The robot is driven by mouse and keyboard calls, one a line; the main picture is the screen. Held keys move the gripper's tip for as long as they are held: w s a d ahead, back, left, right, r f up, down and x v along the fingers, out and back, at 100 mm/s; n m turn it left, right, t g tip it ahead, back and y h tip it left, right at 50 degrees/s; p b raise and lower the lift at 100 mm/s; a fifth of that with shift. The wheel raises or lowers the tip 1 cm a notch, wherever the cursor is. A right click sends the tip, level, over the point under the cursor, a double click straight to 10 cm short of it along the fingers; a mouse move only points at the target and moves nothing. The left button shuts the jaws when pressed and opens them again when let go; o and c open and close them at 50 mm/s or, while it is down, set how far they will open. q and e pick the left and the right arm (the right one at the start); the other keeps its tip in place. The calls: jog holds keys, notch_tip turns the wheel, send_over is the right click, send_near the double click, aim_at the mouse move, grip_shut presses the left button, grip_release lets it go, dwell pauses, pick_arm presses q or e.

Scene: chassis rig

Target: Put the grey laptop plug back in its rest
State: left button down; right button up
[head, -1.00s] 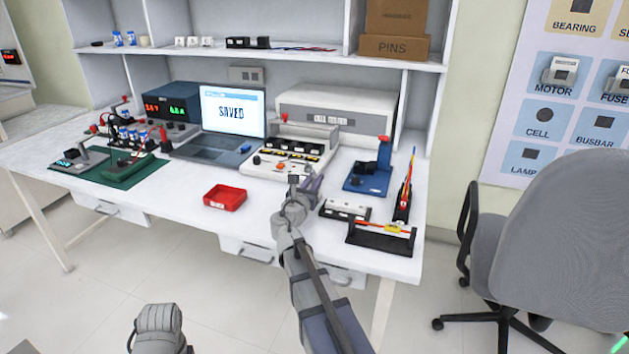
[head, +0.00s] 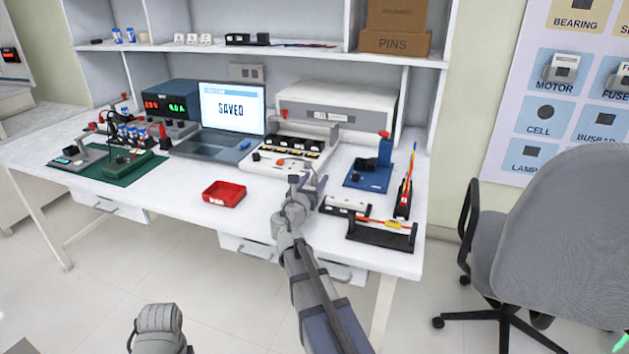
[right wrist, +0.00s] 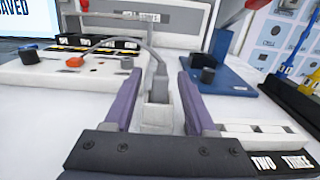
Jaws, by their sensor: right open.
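My right gripper (head: 311,184) is at the front of the white tester. In the right wrist view its two purple fingers (right wrist: 158,100) are apart, one on each side of a small grey plug-like block (right wrist: 157,92). The fingers look clear of the block. A grey cable (right wrist: 140,44) runs from its top over to an orange connector (right wrist: 75,62) on the white tester. The block stands in or on a pale grey piece (right wrist: 157,116), perhaps its rest; I cannot tell how deep it sits. The laptop (head: 231,110) is open, reading SAVED.
The white tester (head: 290,153) is just behind my right gripper. A blue fixture (head: 367,175) and a white block marked TWO, THREE (right wrist: 265,135) stand close on the right. A red tray (head: 224,193) lies left, with bare table around it.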

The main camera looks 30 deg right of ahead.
jog(key=v, duration=0.7)
jog(key=shift+s+a, duration=0.25)
jog(key=shift+s, duration=0.05)
dwell(0.6)
